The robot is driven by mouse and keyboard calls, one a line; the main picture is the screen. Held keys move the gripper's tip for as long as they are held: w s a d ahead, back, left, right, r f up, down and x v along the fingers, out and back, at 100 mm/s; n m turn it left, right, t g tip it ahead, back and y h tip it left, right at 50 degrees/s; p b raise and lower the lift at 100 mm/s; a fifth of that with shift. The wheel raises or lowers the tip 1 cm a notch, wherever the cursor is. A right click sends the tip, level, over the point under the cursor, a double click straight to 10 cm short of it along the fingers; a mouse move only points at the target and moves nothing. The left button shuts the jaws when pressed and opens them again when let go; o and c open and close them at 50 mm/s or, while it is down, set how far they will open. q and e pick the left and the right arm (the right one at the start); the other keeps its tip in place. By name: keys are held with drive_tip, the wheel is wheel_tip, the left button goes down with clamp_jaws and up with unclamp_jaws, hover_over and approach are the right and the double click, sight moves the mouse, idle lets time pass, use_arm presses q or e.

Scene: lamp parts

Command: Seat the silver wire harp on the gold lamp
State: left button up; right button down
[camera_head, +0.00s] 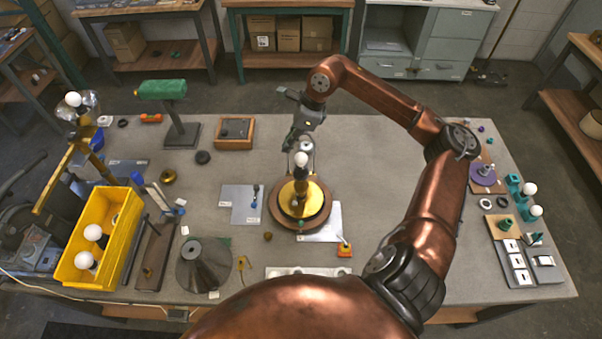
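The gold lamp (301,211) stands upright on a round brown wooden turntable or base at the middle of the table, with a white bulb (301,159) on top. What looks like the silver wire harp (313,147) shows as a thin pale loop close by the bulb, under my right gripper. Whether its feet touch the lamp is too small to tell. My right gripper (290,143) points down just above and left of the bulb. Its fingertips are small and partly overlapped, so its grip on the harp is unclear. My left gripper is not in view.
A yellow bin (72,262) with white bulbs stands at the left. A grey metal cone shade (203,266) is at the front left, and a green-topped stand (181,132) at the back left. Small parts and trays (515,263) line the right edge. The table's back right is clear.

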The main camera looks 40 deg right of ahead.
drive_tip(key=shift+f, duration=0.2)
idle(0.5)
drive_tip(key=c, duration=2.1)
unclamp_jaws()
drive_tip(key=shift+r, duration=0.1)
drive_tip(key=v, duration=1.2)
